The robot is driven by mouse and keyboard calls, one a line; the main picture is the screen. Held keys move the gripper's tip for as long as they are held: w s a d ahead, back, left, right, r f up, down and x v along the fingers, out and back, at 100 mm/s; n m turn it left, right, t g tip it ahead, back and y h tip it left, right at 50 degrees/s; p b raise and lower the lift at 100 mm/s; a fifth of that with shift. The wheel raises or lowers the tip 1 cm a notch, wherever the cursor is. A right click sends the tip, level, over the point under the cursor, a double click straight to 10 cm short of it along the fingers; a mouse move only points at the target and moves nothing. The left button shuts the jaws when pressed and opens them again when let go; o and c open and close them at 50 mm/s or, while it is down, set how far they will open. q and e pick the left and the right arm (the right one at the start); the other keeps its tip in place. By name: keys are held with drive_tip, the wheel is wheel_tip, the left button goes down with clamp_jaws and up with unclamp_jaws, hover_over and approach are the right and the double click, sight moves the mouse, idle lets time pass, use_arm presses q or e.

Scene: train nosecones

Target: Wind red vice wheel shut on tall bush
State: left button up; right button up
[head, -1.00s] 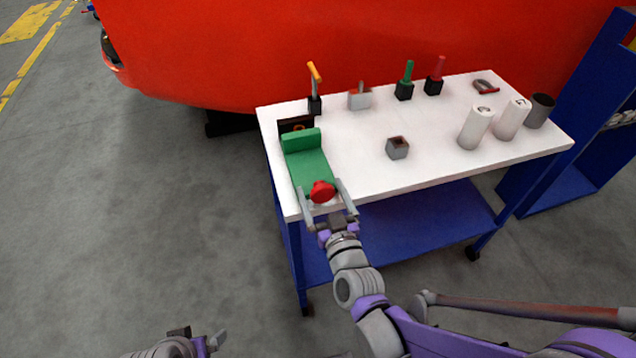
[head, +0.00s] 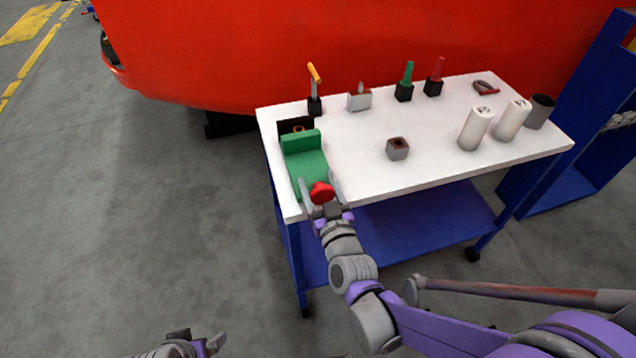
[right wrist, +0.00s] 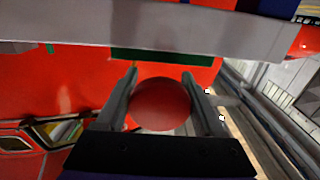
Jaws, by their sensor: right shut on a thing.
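The green vice (head: 308,168) sits at the left end of the white table, with a dark plate (head: 296,124) behind its raised green jaw. A small orange ring-like thing (head: 299,129) shows there, partly hidden; I cannot tell if it is the tall bush. The red wheel (head: 321,193) is at the vice's near end. My right gripper (head: 318,182) is shut on the red wheel. In the right wrist view the wheel (right wrist: 160,104) lies between both fingers. My left gripper (head: 200,343) is low at the bottom edge, away from the table; its opening is unclear.
Several tools in holders line the back edge. White rolls (head: 475,128) and a dark cup (head: 540,110) stand at the right. A large red body (head: 370,50) is behind the table. The table's front middle is clear.

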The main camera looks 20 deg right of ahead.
drive_tip(key=shift+m, duration=1.9)
drive_tip(key=shift+c, duration=0.3)
drive_tip(key=o, duration=1.3)
drive_tip(key=shift+o, duration=0.2)
drive_tip(key=s, duration=1.1)
drive_tip(key=shift+d+p, duration=0.15)
drive_tip(key=shift+p, duration=0.3)
drive_tip(key=shift+w, duration=0.1)
